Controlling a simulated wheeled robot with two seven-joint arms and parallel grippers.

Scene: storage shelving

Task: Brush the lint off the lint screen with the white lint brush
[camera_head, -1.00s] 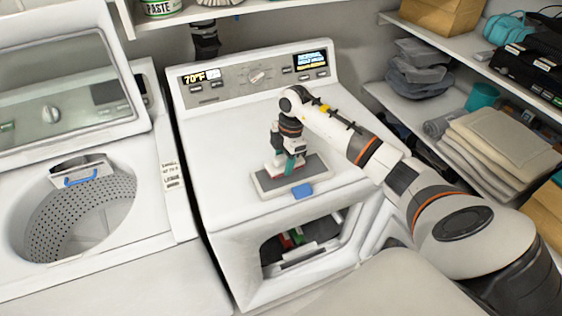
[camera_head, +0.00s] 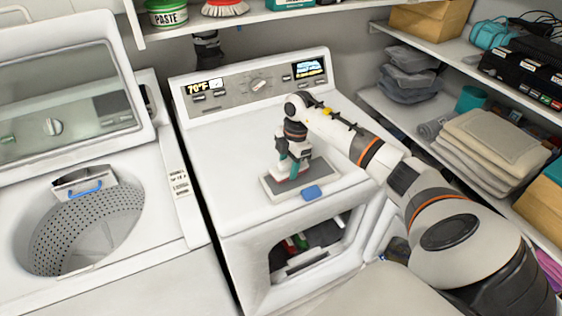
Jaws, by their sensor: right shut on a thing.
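The lint screen (camera_head: 323,178) lies flat on top of the dryer near its front edge: a grey panel with a pale frame and a blue tab (camera_head: 312,192) at the front. My right gripper (camera_head: 289,172) points down over the left part of the screen and is shut on the white lint brush. The brush is mostly hidden by the fingers, so I cannot tell whether its bristles touch the mesh. Lint on the screen is too small to make out. My left gripper is not in view.
The dryer (camera_head: 225,160) has a raised control panel behind and an open front door opening. An open washer (camera_head: 165,215) stands to the left. A shelf above holds a green paste tub (camera_head: 166,14) and a red brush (camera_head: 225,8). Right shelves hold folded towels (camera_head: 490,145).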

